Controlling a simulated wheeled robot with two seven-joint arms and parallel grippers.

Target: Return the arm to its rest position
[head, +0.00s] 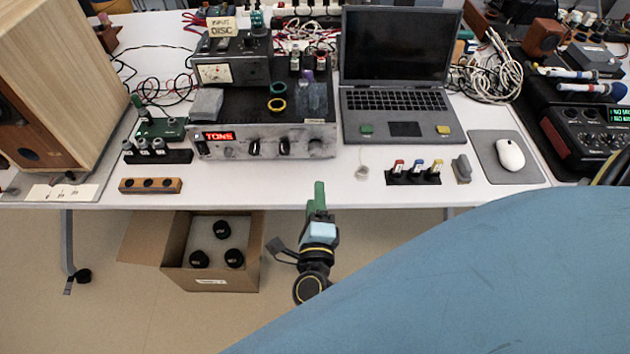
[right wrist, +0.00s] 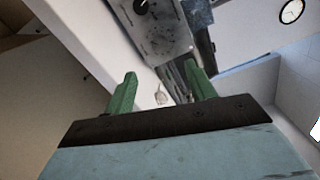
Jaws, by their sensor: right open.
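My right gripper (head: 318,196) shows in the head view in front of the table's front edge, below the laptop and over the floor. In the right wrist view its two green fingers (right wrist: 160,92) stand apart with nothing between them. Past the fingers I see the white table edge and part of the amplifier (right wrist: 155,30). A large blue surface covers the lower right of the head view and hides what lies behind it. My left gripper is not in view.
The white table (head: 340,185) holds the amplifier (head: 265,142), a laptop (head: 400,75), a mouse (head: 510,154) and a wooden speaker (head: 60,75). An open cardboard box (head: 210,278) with 3 black round things stands on the floor left of my right gripper. Bare floor shows around the box.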

